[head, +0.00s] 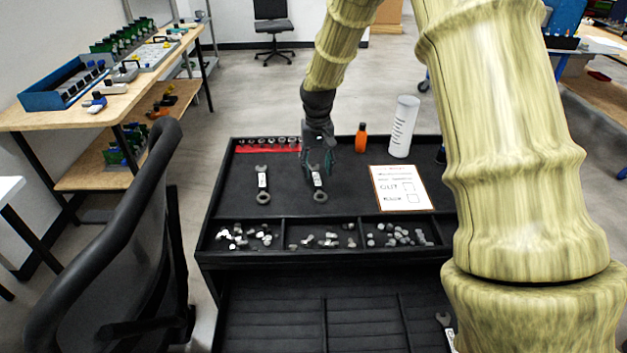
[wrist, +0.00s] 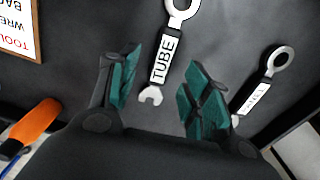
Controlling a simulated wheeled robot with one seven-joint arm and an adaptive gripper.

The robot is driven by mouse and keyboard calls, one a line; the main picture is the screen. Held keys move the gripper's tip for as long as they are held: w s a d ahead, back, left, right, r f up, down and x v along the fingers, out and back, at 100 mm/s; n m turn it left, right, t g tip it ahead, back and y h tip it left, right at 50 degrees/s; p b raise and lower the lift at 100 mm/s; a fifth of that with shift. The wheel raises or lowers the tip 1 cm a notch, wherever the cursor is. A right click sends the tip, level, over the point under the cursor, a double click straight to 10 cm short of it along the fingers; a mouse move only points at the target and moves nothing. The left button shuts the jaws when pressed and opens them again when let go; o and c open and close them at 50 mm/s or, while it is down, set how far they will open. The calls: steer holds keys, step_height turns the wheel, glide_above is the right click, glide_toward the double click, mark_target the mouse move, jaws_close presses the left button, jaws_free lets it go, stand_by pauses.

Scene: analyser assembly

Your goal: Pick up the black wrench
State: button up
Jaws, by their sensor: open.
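Two wrenches lie apart on the black cart top. One wrench (head: 318,181), labelled "TUBE" in the wrist view (wrist: 162,62), has a white label on its handle and grey ends. The other wrench (head: 263,184) lies to its left in the head view and at the right in the wrist view (wrist: 258,92). I cannot tell for sure which is the black one. My gripper (head: 318,166) is open and empty, above the TUBE wrench. In the wrist view its green-padded fingers (wrist: 158,92) sit on either side of that wrench's open jaw end.
A red strip of sockets (head: 268,145), an orange bottle (head: 361,138), a white cylinder (head: 403,126) and a clipboard (head: 400,188) are on the cart (head: 228,195). Bins of small metal parts line its front. Another wrench (head: 443,321) shows low in the drawer. A chair (head: 110,240) stands left.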

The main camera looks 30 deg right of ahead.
mark_target(316, 177)
step_height(316, 177, down, 4)
steer(key=shift+a+r, duration=0.15)
steer(key=shift+r, duration=0.1)
steer(key=shift+c, duration=0.2)
jaws_close()
steer(key=shift+r, duration=0.1)
